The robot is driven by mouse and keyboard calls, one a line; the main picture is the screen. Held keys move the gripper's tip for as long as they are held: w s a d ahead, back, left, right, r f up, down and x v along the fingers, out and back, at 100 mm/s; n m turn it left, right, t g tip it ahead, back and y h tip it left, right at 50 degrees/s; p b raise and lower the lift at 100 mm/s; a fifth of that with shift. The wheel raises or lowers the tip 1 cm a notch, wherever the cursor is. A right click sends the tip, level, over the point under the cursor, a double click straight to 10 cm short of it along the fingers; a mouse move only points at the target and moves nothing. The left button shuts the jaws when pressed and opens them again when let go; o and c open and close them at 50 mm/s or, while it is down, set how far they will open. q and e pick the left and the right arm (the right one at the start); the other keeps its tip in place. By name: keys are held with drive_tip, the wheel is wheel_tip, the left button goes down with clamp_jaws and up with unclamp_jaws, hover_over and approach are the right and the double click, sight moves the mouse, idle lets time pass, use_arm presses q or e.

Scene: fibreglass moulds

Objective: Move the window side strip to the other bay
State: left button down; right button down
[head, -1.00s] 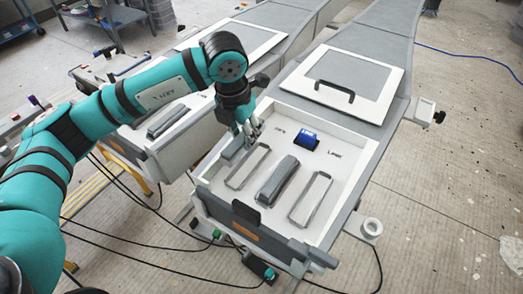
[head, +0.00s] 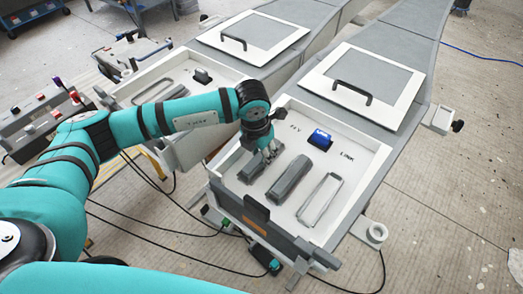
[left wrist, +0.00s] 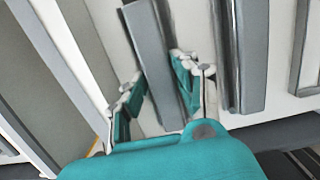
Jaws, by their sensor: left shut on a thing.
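My left gripper (head: 266,153) is over the left part of the nearer right-hand white mould tray (head: 375,170). It is shut on a grey strip (head: 252,168), which also shows between the fingers in the left wrist view (left wrist: 158,60). The held strip covers the place of the left outlined bay; I cannot tell whether it touches the floor. A second grey strip (head: 289,178) lies in the middle, just right of it, and shows in the left wrist view (left wrist: 236,55). The right outlined bay (head: 320,199) is empty. My right gripper is not in view.
A blue object (head: 320,139) sits on the tray behind the strips. A framed panel with a black handle (head: 352,92) lies farther back. A black tab (head: 256,208) stands at the tray's front edge. Another mould tray (head: 129,99) is on the left, partly behind my arm.

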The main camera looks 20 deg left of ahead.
sight(257, 160)
use_arm(q)
drive_tip(key=shift+w, duration=0.1)
drive_tip(key=c, duration=1.4)
unclamp_jaws()
drive_tip(key=shift+d, duration=0.1)
drive_tip(key=o, duration=0.4)
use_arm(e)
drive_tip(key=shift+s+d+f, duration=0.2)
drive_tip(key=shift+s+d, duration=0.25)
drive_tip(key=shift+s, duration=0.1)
use_arm(q)
drive_tip(key=shift+r, duration=0.55)
wheel_tip(257, 160, up, 11)
drive_tip(key=s+b, duration=0.2)
drive_tip(key=shift+a, duration=0.35)
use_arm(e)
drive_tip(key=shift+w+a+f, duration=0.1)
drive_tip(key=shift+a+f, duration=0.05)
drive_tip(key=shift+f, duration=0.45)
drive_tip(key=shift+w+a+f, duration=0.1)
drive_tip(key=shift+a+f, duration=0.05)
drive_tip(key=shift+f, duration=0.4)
